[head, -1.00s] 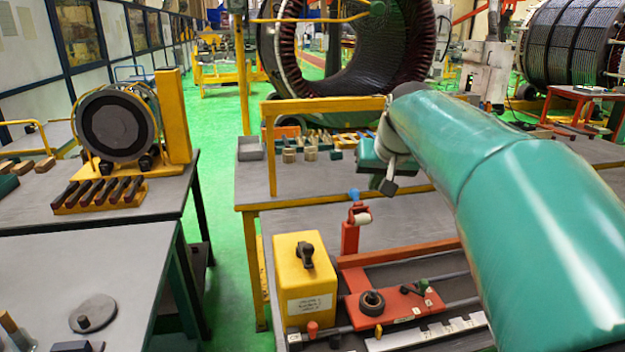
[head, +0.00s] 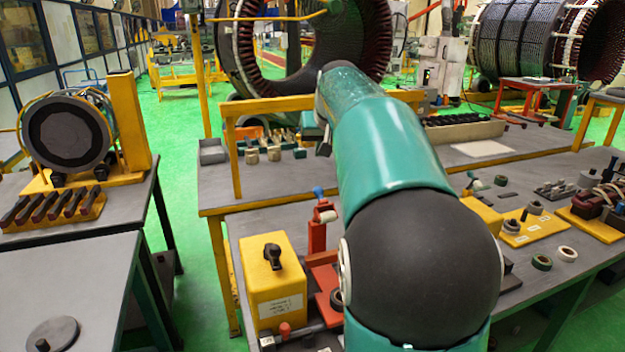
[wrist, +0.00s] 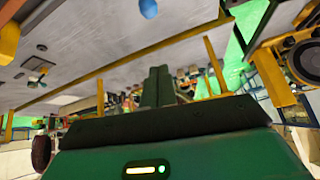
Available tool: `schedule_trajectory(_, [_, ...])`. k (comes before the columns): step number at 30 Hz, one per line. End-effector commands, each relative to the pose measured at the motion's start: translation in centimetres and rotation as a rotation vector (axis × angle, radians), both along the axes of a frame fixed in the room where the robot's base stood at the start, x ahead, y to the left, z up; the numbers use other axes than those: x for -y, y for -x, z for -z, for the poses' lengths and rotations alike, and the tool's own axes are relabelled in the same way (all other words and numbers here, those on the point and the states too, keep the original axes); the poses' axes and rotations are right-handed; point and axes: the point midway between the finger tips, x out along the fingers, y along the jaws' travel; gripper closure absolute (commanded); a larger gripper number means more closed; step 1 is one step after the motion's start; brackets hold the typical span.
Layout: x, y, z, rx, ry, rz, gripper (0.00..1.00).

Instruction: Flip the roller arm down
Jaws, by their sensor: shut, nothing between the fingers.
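The roller arm (head: 317,235) is a red upright piece with a pale roller and a blue tip near its top. In the head view it stands upright on the red fixture (head: 328,288), just behind the yellow box. My gripper (wrist: 158,85) shows in the wrist view with its two dark green fingers together and nothing between them. In the head view my arm hides most of the gripper and part of the fixture. The gripper end is beyond the roller arm and apart from it. A blue piece (wrist: 148,8) at the wrist view's top edge may be the blue tip.
A yellow box (head: 272,283) with a black knob stands left of the fixture. A yellow rail (head: 260,107) rises over the bench behind. Small blocks (head: 262,153) lie there. Yellow trays with rings (head: 528,225) lie on the right. Green floor separates the left tables.

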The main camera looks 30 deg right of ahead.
Motion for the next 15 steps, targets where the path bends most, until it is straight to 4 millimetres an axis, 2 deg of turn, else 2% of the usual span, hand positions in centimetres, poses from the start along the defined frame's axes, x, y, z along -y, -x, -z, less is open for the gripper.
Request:
schedule_trajectory(8, [0.2, -0.4, 0.7, -0.001, 0.000, 0.001, 1.00])
schedule_trajectory(15, [0.9, -2.7, 4.0, -0.003, -0.001, -0.002, 1.00])
